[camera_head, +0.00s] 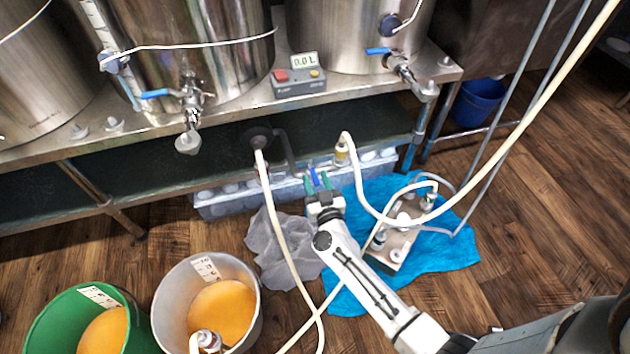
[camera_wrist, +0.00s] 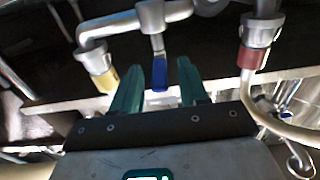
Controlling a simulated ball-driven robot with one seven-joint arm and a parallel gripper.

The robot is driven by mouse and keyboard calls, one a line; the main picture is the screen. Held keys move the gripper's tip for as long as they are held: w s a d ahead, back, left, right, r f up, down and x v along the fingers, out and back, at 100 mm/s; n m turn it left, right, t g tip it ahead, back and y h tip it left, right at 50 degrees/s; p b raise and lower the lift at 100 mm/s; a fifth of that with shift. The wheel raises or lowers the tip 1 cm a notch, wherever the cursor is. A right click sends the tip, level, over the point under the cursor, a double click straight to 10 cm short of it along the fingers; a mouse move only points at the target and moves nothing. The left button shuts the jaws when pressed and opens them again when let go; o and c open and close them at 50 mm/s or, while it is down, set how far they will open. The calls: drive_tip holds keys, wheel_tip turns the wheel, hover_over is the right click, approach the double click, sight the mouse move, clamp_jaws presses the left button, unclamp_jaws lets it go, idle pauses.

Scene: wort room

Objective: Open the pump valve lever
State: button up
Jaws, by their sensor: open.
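The pump valve lever has a blue handle (camera_head: 315,175) and sits under the steel bench. In the wrist view the blue handle (camera_wrist: 160,76) hangs from a metal valve (camera_wrist: 153,17) on a pipe. My gripper (camera_head: 317,183) reaches under the bench edge from the front, with its green fingers apart. In the wrist view my gripper (camera_wrist: 158,72) has one finger on each side of the handle, with gaps showing on both sides. I cannot tell how deep the handle lies between them. My gripper and the bench's shadow partly hide the valve in the head view.
A yellow-collared hose fitting (camera_head: 341,152) is right of the lever; the dark pump head (camera_head: 258,139) is left. Hoses cross near my arm. A bottle crate (camera_head: 225,203) lies behind. A pump control box (camera_head: 299,84) stands on the bench. Buckets (camera_head: 170,300) stand at lower left.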

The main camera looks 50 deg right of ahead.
drive_tip(key=shift+w+d, duration=0.35)
drive_tip(key=shift+w, duration=0.1)
clamp_jaws()
idle(0.5)
